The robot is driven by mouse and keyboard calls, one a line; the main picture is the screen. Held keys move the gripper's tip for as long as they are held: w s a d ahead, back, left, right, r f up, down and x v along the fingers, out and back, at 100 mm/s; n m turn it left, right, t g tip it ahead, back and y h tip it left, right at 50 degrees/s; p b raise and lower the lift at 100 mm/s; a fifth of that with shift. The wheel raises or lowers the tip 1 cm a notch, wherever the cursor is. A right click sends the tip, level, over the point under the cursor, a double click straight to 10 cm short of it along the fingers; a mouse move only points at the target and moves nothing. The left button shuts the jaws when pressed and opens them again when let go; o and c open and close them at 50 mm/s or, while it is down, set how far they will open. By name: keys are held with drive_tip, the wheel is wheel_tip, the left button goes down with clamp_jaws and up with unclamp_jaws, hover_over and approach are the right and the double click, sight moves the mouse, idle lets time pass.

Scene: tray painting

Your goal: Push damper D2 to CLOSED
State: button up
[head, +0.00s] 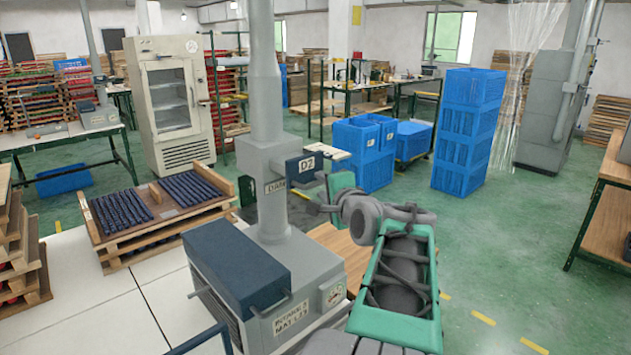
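The damper D2 housing (302,167) is a dark blue box with a white D2 label, on the right side of a grey machine's upright duct. A partly covered label plate (275,186) sits just left of it. My gripper (312,206) is at the end of my green and grey arm, just below and right of the D2 housing. Its fingers are small and dark here, and I cannot tell whether they are open or touch the damper. The damper's lever and its position are not clear, partly hidden by my wrist.
The grey machine (320,265) has a blue box (236,264) on its front left and a gauge (335,295). Blue crates (468,130) stand behind. Green floor (500,250) is free to the right, before a wooden table (608,225).

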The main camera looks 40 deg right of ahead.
sight(319, 184)
drive_tip(key=x, duration=0.4)
drive_tip(key=shift+f, duration=0.1)
clamp_jaws()
idle(1.3)
